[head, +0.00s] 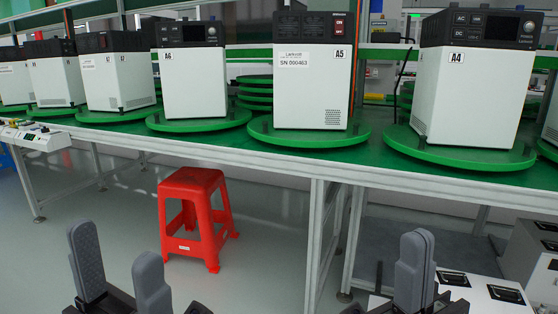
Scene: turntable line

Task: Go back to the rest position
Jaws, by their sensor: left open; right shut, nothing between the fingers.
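My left gripper (119,262) shows at the bottom left of the head view. Its two grey fingers stand apart with nothing between them. My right gripper (414,268) is at the bottom right of centre. Its grey fingers are together and hold nothing. Both grippers are in front of the workbench and lower than its top in the picture, touching nothing that I can see. My arms are mostly cut off by the lower edge.
A long bench with a green top (385,165) carries several white-and-black boxes, such as A5 (305,90) and A4 (465,90), on green turntables. A red stool (195,205) stands below it. White cases (485,292) are at lower right. Grey floor (100,205) is open at left.

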